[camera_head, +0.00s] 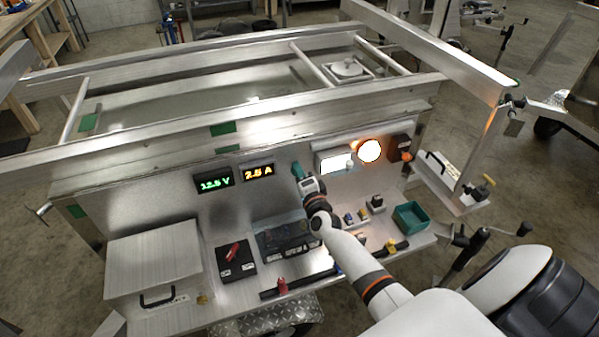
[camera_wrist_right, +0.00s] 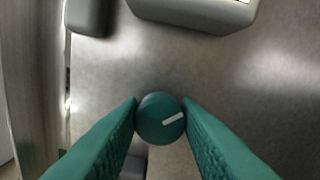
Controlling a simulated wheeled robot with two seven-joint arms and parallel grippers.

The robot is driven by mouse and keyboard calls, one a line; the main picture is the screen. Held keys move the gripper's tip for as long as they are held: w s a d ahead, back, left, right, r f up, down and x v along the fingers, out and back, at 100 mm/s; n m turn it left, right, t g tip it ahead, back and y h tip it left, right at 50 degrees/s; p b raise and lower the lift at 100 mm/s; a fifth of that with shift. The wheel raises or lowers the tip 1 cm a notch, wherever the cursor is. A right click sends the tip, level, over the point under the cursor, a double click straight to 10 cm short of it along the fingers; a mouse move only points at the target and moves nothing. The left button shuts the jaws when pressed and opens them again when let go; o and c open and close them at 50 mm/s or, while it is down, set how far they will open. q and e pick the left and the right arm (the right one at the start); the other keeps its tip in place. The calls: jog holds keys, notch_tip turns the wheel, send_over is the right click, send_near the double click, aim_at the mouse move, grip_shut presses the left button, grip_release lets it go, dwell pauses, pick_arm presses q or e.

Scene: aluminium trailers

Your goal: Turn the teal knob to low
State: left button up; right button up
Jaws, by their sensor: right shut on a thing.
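The teal knob (camera_wrist_right: 158,122) is round with a white pointer line. In the right wrist view it sits between the two teal fingers of my right gripper (camera_wrist_right: 161,108), which is shut on it from both sides. The white line points to the right and slightly up in that view. In the head view my right gripper (camera_head: 299,172) reaches the upright metal panel (camera_head: 225,205) below the trailer's rail, and hides the knob. No setting labels can be read around the knob. My left gripper is not in view.
A green 12.5 V display (camera_head: 214,182) and an orange amp display (camera_head: 258,172) are left of the gripper. A lit round lamp (camera_head: 369,151) is to its right. A grey metal box (camera_head: 155,262), a black unit with a red switch (camera_head: 235,265) and a teal bin (camera_head: 410,217) stand below.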

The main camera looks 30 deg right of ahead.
jog(key=shift+a+f+n+b, duration=0.1)
jog(key=shift+n+b, duration=0.1)
jog(key=shift+n, duration=6.65)
jog(key=shift+a+n+b, duration=0.1)
jog(key=shift+n+b, duration=0.05)
jog(key=shift+n, duration=6.7)
jog(key=o, duration=1)
jog(key=shift+c, duration=0.2)
jog(key=b+v, duration=0.2)
jog(key=v, duration=1)
